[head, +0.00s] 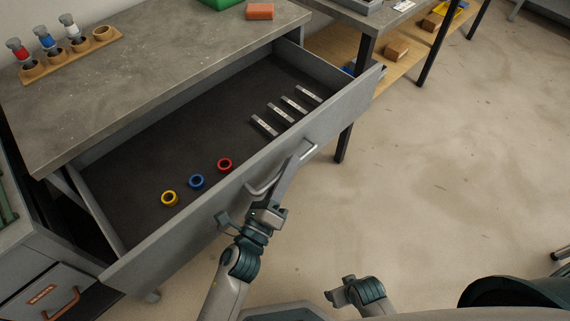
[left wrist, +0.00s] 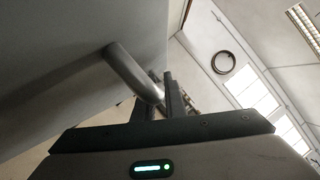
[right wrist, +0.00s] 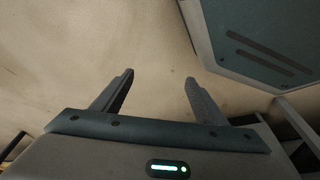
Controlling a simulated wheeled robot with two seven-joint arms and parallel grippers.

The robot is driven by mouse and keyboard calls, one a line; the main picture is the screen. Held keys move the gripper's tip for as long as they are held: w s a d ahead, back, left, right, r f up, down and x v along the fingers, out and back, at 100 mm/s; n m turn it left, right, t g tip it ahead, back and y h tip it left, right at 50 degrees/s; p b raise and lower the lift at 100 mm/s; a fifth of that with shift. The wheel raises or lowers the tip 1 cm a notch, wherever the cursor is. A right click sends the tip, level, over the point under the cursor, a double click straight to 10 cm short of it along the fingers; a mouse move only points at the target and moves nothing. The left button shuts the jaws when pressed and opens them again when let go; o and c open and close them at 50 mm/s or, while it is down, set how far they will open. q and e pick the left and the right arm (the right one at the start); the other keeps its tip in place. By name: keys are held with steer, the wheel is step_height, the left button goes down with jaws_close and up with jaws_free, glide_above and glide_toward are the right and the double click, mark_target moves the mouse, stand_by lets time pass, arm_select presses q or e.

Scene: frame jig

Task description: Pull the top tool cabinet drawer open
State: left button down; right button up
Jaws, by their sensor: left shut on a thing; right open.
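The top drawer (head: 160,236) of the tool cabinet (head: 150,75) is pulled well out, and its dark inside shows in the head view. A bent metal handle (head: 262,188) runs along its grey front. My left gripper (head: 294,165) is shut on the handle. In the left wrist view the handle (left wrist: 130,72) passes between the fingers (left wrist: 158,98), close to the drawer front. My right gripper (head: 341,290) is low at the bottom of the head view, away from the drawer. In the right wrist view its fingers (right wrist: 158,90) are apart with nothing between them.
The drawer holds yellow (head: 170,198), blue (head: 197,181) and red (head: 225,164) rings and several metal bars (head: 287,109). A wooden rack (head: 72,54) and an orange block (head: 259,11) are on the cabinet top. A shelf table stands behind right.

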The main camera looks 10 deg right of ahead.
arm_select(q)
steer(key=c, duration=1.8)
jaws_free()
arm_select(e)
steer(key=shift+s+f, duration=0.15)
steer(key=shift+s, duration=0.05)
steer(key=shift+d, duration=0.1)
arm_select(q)
steer(key=shift+s+a+f, duration=0.15)
steer(key=shift+s+a, duration=0.15)
steer(key=shift+s, duration=0.05)
steer(key=shift+s+a+f, duration=0.15)
steer(key=shift+s+a, duration=0.05)
steer(key=shift+s, duration=0.1)
steer(key=shift+b+v, duration=1.85)
steer(key=shift+v, duration=6)
arm_select(e)
step_height(320, 180, up, 10)
steer(key=shift+a+r, duration=0.2)
